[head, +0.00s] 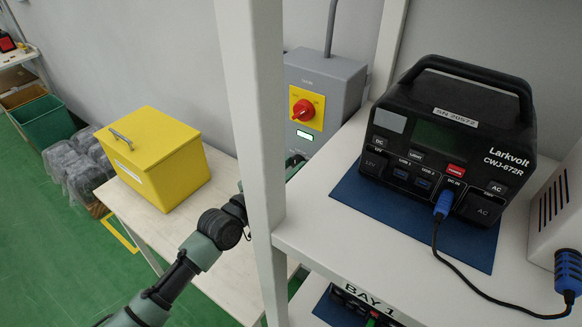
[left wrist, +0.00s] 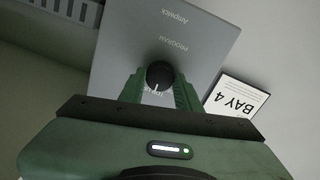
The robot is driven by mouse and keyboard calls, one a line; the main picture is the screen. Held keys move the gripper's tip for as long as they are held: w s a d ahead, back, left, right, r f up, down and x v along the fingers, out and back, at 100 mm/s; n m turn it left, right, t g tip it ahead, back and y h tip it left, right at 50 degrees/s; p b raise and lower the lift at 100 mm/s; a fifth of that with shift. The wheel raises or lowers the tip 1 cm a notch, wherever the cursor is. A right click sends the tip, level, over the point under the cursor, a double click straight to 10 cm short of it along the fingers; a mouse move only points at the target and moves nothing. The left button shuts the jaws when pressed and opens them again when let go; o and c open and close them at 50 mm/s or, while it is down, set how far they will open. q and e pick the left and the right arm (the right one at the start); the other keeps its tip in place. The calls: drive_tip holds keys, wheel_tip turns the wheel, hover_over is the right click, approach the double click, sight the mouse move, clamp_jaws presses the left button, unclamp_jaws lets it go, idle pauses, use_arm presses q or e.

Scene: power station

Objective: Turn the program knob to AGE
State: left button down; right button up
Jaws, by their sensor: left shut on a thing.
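The program knob (left wrist: 160,74) is a round black knob on a grey panel (left wrist: 118,62) lettered PROGRAM, upside down in the left wrist view. My left gripper (left wrist: 159,88) has its two green fingers on either side of the knob and is shut on it. A small white pointer mark shows on the knob's lower edge in that view. The lettering around the knob is partly hidden by it and the fingers, and I cannot read AGE. In the head view my left arm passes behind a white post, and the knob is hidden. My right gripper is not in view.
A BAY 4 card (left wrist: 237,97) is beside the panel. In the head view, a white post (head: 252,110) and a shelf with a black Larkvolt unit (head: 450,125) stand right of my arm. A yellow box (head: 153,158) stands on a table, with a red wall switch (head: 304,110) behind.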

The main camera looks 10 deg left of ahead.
use_arm(q)
drive_tip(key=n, duration=0.4)
drive_tip(key=shift+f+n, duration=0.1)
drive_tip(key=shift+n, duration=0.3)
drive_tip(key=n, duration=0.5)
drive_tip(key=shift+t, duration=0.3)
drive_tip(key=shift+n, duration=0.3)
drive_tip(key=c, duration=1)
unclamp_jaws()
